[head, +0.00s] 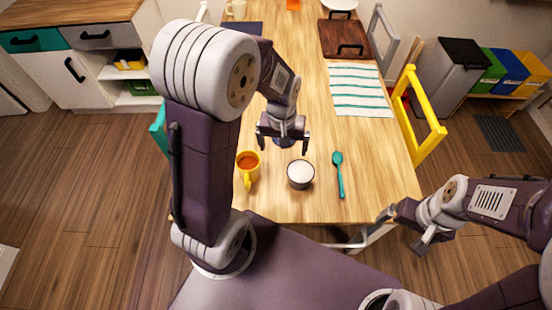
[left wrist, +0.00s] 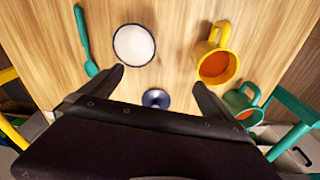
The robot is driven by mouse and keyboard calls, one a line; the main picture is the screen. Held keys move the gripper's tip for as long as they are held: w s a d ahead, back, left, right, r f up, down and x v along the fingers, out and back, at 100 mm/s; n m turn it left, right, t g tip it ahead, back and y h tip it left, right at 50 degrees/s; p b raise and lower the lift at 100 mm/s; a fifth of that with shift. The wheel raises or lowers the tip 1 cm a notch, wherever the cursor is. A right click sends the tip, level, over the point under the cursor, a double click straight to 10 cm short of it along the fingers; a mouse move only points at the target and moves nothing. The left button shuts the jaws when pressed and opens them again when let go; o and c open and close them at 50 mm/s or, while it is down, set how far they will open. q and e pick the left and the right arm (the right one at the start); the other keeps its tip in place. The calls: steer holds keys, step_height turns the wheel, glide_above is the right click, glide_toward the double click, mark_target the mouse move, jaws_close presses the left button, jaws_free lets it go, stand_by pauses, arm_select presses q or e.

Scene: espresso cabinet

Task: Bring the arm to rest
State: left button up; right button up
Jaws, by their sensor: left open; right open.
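My left gripper (head: 283,148) is open above the table (head: 290,208), behind the white cup in the head view. In the left wrist view its two fingers (left wrist: 157,82) are spread wide. A small dark blue round object (left wrist: 155,98) shows in the gap between them, apart from both fingers; it is partly visible under the gripper in the head view (head: 287,142). My right gripper (head: 402,232) is open and empty, beside the table's front right corner.
A yellow mug (head: 248,165) with orange-brown liquid, a dark-rimmed white cup (head: 300,173) and a teal spoon (head: 339,173) are near the left gripper. A teal mug (left wrist: 243,103) shows in the wrist view. A yellow chair (head: 425,110) stands right. A striped cloth (head: 360,92) lies farther back.

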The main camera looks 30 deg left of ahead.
arm_select(q)
steer(key=s+d+m, duration=0.1)
steer(key=s+m, duration=0.2)
steer(key=s, duration=0.5)
steer(key=shift+s+f, duration=0.3)
steer(key=shift+f, duration=0.15)
steer(key=shift+d+r+p, duration=0.15)
steer(key=shift+r+p, duration=0.45)
